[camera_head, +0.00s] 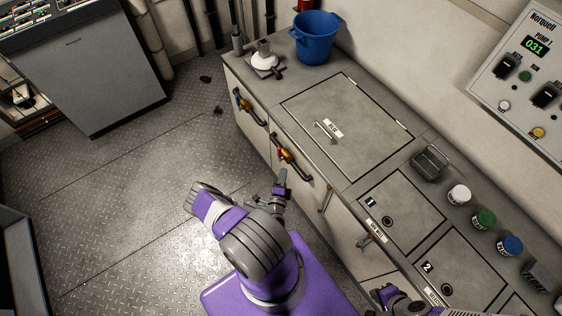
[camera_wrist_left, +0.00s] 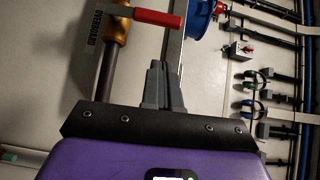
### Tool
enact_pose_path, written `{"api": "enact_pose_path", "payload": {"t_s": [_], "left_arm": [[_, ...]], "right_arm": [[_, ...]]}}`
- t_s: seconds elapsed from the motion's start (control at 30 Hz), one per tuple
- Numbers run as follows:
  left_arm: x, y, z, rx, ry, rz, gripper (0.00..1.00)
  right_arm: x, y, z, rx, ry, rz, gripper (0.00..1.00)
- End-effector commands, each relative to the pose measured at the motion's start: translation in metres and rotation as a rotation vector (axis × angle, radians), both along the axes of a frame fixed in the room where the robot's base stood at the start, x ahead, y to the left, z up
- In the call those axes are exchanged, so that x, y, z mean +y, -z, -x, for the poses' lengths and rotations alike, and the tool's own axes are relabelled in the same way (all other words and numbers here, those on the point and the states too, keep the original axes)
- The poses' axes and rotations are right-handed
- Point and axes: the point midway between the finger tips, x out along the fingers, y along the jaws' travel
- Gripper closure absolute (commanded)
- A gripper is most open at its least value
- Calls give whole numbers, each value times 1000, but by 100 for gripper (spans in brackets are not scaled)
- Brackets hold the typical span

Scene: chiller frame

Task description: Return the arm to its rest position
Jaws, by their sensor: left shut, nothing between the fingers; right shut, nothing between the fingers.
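My left arm reaches up from the lower middle of the head view. Its gripper (camera_head: 280,180) is beside the cabinet front, close to the lower valve handle in the picture. In the left wrist view the two grey fingers (camera_wrist_left: 162,72) are together with nothing between them. My right gripper (camera_head: 384,296) shows at the bottom of the head view, low beside the cabinet's front edge. It is shut and empty, and partly cut off by the frame.
The cabinet front carries valve handles (camera_head: 287,158). A blue bucket (camera_head: 315,36) and several lidded jars (camera_head: 484,219) stand on the counter (camera_head: 352,110).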

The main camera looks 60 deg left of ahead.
Motion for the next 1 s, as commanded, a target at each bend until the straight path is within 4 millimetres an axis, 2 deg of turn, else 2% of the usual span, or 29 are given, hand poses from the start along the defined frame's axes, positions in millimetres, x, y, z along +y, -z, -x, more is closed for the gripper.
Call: {"api": "enact_pose_path", "payload": {"t_s": [0.1, 0.33, 0.63, 0.77, 0.87, 0.97, 1.0], "left_arm": [[-18, 0, 18, 1, 0, 5, 100], [-37, 0, 37, 1, 0, 4, 100], [-41, 0, 40, -1, 4, 4, 100], [-52, -6, 24, -3, 87, -10, 100], [-84, -21, -8, -9, 284, -50, 100], [-142, -43, -43, -15, 587, -133, 100], [-170, -52, -52, -19, 725, -181, 100]], "right_arm": [[0, -4, 0, 0, 0, 0, 100], [0, -5, 0, 0, 0, 0, 100], [0, -5, 0, 0, 0, 0, 100], [0, -5, 0, 0, 0, 0, 100], [0, -5, 0, 0, 0, 0, 100], [0, -5, 0, 0, 0, 0, 100], [0, -6, 0, 0, 0, 0, 100]]}}
